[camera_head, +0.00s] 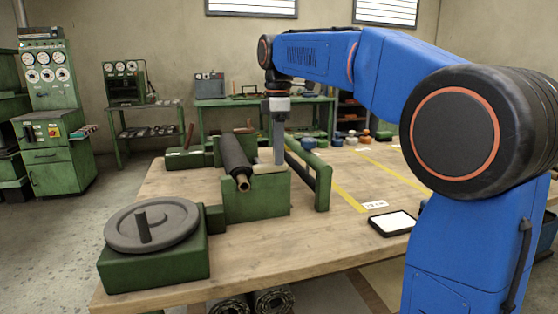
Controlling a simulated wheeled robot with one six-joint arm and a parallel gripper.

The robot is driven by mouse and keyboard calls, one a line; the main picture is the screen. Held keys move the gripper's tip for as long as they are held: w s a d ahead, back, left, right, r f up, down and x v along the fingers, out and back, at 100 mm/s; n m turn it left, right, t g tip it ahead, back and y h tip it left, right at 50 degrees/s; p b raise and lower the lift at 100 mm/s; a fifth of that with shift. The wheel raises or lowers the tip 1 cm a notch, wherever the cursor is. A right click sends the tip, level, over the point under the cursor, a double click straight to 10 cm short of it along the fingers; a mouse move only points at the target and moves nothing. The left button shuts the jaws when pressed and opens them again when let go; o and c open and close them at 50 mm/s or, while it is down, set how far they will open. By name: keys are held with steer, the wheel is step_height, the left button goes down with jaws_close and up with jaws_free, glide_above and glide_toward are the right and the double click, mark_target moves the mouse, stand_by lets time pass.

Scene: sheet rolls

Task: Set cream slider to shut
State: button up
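The cream slider (268,168) is a small pale block on top of the green housing (255,199), at the near end of the dark roller (236,155). My gripper (279,161) points straight down, with its fingertips at the right end of the slider. The fingers show as one narrow grey shape, so I cannot tell whether they are apart or whether they touch the slider.
A grey handwheel (152,225) with an upright knob stands on a green base at the front left. A green rail frame (318,178) rises just right of the housing. A black-rimmed tray (392,223) lies on the wooden table (330,245).

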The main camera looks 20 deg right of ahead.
mark_target(259, 166)
steer(key=shift+f, duration=0.85)
jaws_close()
steer(key=shift+a, duration=2.65)
jaws_free()
steer(key=shift+a, duration=0.1)
